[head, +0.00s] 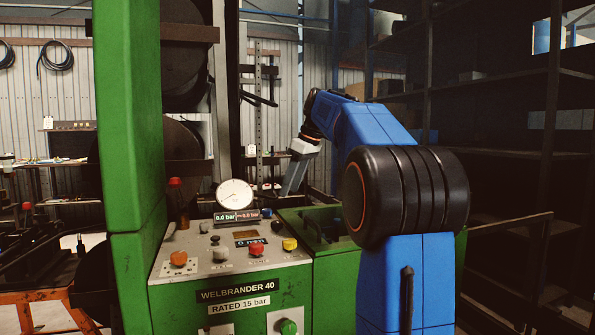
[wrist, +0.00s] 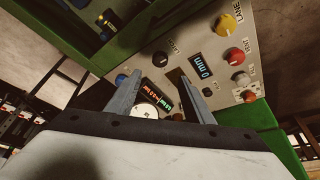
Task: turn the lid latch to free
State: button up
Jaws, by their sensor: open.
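A black knob (head: 277,227) sits on the grey panel beside the green lid section; it also shows in the wrist view (wrist: 160,46). It may be the lid latch, but its label is too small to read and its setting is unclear. My gripper (head: 282,194) is open and empty above the back of the panel, apart from the knob. In the wrist view my gripper (wrist: 154,75) has its two grey fingers spread, with the knob beyond their tips. The green lid section (head: 345,222) is right of the panel.
A blue knob (head: 266,213), a yellow knob (head: 290,244), a red knob (head: 256,249) and an orange knob (head: 179,258) crowd the panel. A round gauge (head: 234,194) stands above a display (head: 237,217) reading 0.0 bar. A tall green column (head: 130,150) rises at the left.

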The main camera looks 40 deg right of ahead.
jog(key=shift+v, duration=2.7)
jog(key=s+a+f+m+h, duration=0.1)
jog(key=s+a+f+m, duration=0.3)
jog(key=s+a+f, duration=1.1)
jog(key=s+a+f+m, duration=0.1)
jog(key=s+a+f, duration=0.2)
jog(key=s+f, duration=0.6)
jog(key=s+a+f+m+t+h, duration=0.1)
jog(key=s+a+f, duration=0.3)
jog(key=s+f, duration=0.5)
notch_tip(320, 180, down, 4)
jog(key=shift+s+a+r, duration=0.1)
jog(key=shift+s+a, duration=0.1)
jog(key=shift+s, duration=0.05)
